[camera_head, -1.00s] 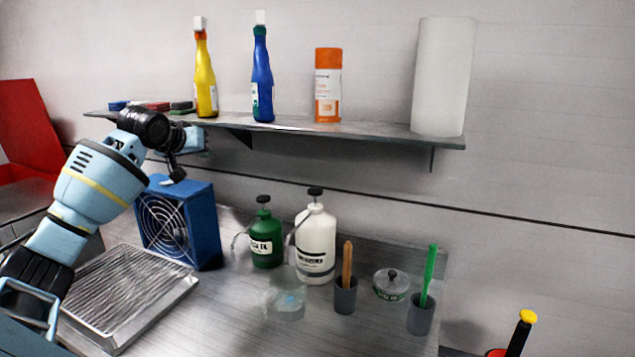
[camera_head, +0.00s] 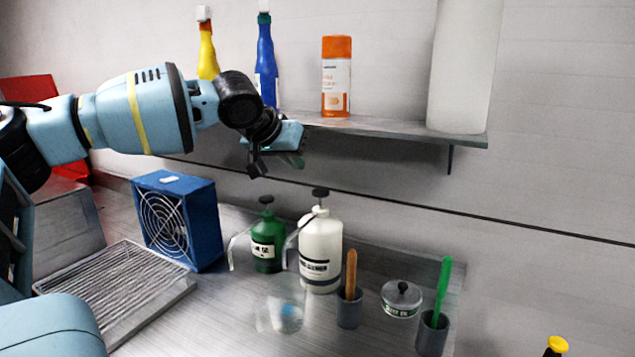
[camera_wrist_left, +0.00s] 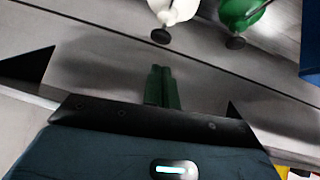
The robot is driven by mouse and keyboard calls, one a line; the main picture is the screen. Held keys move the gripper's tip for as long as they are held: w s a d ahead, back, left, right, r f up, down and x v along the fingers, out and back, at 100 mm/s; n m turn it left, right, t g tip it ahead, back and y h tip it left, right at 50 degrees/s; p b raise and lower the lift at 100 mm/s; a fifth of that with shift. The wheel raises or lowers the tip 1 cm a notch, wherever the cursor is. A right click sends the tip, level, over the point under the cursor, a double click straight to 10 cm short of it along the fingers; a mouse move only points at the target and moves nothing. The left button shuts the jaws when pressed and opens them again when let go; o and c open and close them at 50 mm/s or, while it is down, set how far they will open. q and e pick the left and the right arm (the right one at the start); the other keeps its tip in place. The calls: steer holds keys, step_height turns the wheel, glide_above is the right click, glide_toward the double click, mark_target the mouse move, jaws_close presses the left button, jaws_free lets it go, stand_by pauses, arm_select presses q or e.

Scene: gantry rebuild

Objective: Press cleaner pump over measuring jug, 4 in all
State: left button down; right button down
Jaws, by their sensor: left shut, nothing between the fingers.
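Two pump bottles with black pump heads stand side by side on the steel counter. My left gripper (camera_head: 292,161) is above and behind the bottles, near the shelf edge, touching neither pump. Its green fingers (camera_wrist_left: 162,72) are together and empty. My right gripper is not in view.
A shelf (camera_head: 400,132) above holds a yellow bottle (camera_head: 208,55), a blue bottle (camera_head: 265,65), an orange-capped can (camera_head: 336,80) and a paper roll (camera_head: 465,70). A blue fan box (camera_head: 205,225), a ribbed tray (camera_head: 110,290), two grey cups and a lidded pot (camera_head: 401,300) are on the counter.

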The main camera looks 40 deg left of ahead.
arm_select(q)
steer(key=shift+s, duration=0.1)
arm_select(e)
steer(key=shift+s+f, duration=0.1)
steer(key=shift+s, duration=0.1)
arm_select(q)
glide_toward(322, 189)
steer(key=b+x, duration=0.1)
steer(key=x, duration=0.3)
steer(key=shift+a+f, duration=0.15)
steer(key=shift+x, duration=0.8)
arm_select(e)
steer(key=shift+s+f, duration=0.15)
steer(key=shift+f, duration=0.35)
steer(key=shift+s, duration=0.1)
